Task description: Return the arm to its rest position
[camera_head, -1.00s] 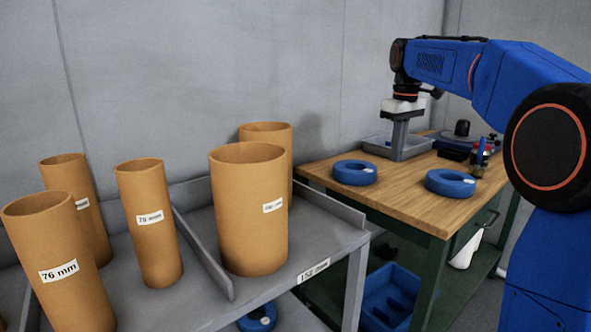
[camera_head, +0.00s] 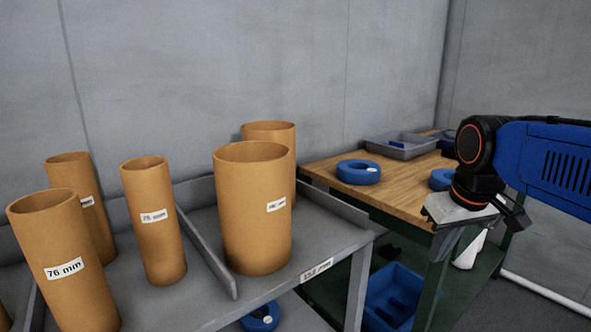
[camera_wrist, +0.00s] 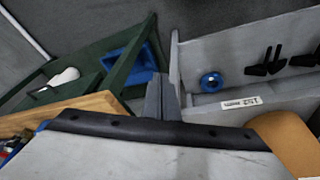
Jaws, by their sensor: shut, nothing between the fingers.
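My gripper (camera_head: 446,246) is at the right in the head view, in front of the wooden workbench's near corner. It points downward and is shut with nothing held. My blue and black arm reaches in from the right edge. In the wrist view my gripper's closed fingers (camera_wrist: 161,98) show at the middle, over the gap between the green bench frame and the grey rack. The workbench (camera_head: 400,192) carries a blue ring (camera_head: 358,172) and a second blue ring (camera_head: 441,180), which my arm partly hides.
A grey rack (camera_head: 330,238) with several tan cardboard tubes stands at left and centre; the large tube (camera_head: 252,215) is nearest the bench. A grey tray (camera_head: 400,146) sits at the bench's back. A blue bin (camera_head: 392,300) is below. A white cone-like object (camera_head: 469,250) stands low behind my gripper.

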